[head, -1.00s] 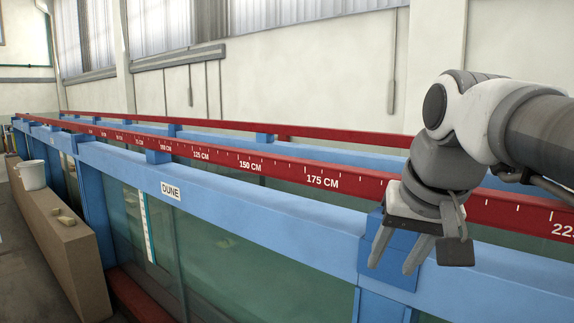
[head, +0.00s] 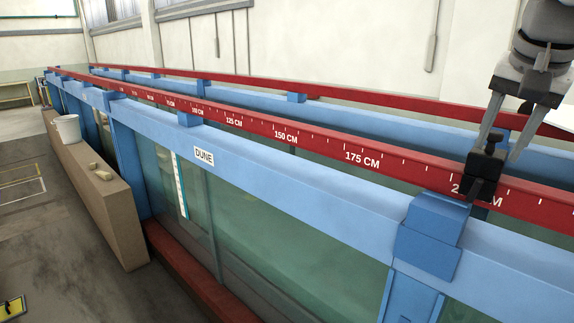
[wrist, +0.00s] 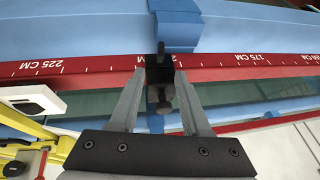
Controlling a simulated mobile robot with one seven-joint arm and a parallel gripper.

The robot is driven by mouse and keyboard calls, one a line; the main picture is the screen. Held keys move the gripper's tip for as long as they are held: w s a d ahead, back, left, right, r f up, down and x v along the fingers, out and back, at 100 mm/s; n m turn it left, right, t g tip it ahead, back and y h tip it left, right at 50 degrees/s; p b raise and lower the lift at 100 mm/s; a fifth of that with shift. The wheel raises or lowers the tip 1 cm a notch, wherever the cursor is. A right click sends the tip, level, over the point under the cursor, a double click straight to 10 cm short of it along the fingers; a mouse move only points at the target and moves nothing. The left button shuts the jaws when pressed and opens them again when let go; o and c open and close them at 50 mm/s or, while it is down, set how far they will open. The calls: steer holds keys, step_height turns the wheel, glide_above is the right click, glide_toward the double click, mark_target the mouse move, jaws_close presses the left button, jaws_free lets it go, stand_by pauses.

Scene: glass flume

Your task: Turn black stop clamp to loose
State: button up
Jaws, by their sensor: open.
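The black stop clamp (head: 484,172) sits on the red scale rail (head: 400,163), covering part of the 200 CM mark. It has a dark block body and a smaller top part. In the wrist view the black clamp (wrist: 160,72) shows a tab at one end and a rounded knob at the other. My gripper (head: 496,152) is open above the rail, pointing down, with its fingers on either side of the clamp. In the wrist view my gripper (wrist: 159,82) has the clamp between its fingertips, with gaps visible. Whether either finger touches the clamp cannot be told.
A blue flume beam (head: 310,190) with a DUNE label (head: 204,156) runs along the near side. A blue bracket (head: 432,232) stands just below the clamp. A white bucket (head: 67,129) sits on a brown bench (head: 100,190) at left. The floor there is partly clear.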

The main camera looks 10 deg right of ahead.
mark_target(480, 181)
steer(key=x, duration=1.1)
steer(key=shift+w, duration=0.15)
jaws_close()
